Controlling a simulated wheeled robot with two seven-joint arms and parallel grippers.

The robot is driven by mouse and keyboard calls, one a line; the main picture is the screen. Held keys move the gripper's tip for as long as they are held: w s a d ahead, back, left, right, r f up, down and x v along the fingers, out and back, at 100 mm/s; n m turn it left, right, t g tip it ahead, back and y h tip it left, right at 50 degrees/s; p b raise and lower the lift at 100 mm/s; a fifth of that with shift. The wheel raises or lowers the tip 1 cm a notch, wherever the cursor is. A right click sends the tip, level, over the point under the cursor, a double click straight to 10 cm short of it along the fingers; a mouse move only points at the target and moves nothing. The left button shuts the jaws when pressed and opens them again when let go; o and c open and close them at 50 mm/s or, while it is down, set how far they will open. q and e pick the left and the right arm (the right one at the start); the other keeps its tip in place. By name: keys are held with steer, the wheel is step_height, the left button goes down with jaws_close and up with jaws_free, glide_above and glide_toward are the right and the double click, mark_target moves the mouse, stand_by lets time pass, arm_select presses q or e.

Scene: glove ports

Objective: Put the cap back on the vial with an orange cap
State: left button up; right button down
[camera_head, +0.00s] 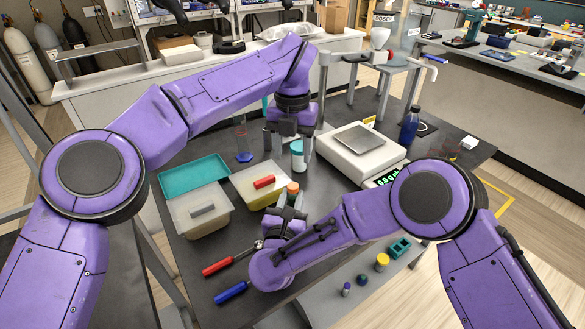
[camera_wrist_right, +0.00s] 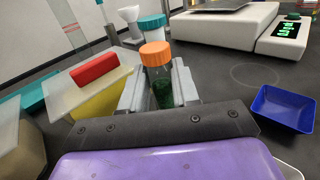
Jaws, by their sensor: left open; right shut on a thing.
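My right gripper (camera_head: 290,206) is shut on a clear vial with dark green contents (camera_wrist_right: 161,88), which stands upright between its fingers in the right wrist view. An orange cap (camera_wrist_right: 156,54) sits on top of this vial; it also shows in the head view (camera_head: 292,187). I cannot tell whether the cap is screwed tight. My left gripper (camera_head: 287,142) is open and empty, behind the vial. A white bottle with a teal cap (camera_head: 298,157) stands close to its right finger; I cannot tell whether they touch.
A tub with a red-handled lid (camera_head: 247,196) and a tub with a grey-handled lid (camera_head: 190,221) stand left of the vial. A teal tray (camera_head: 192,177) lies behind them. A scale (camera_head: 345,160) stands at right. A blue tray (camera_wrist_right: 280,112) lies right of the gripper. Screwdrivers (camera_head: 218,266) lie in front.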

steer(key=c, duration=0.8)
jaws_free()
arm_select(q)
step_height(320, 180, up, 2)
steer(key=shift+r, duration=0.25)
arm_select(e)
steer(key=shift+o, duration=0.2)
steer(key=s+b, duration=0.1)
steer(key=s, duration=0.2)
steer(key=s+a+b, duration=0.1)
steer(key=s, duration=0.2)
steer(key=s+a+b, duration=0.1)
steer(key=s, duration=0.2)
steer(key=shift+s+f, duration=0.1)
steer(key=shift+s, duration=0.05)
arm_select(q)
steer(key=shift+f, duration=1.6)
arm_select(e)
steer(key=shift+s, duration=0.55)
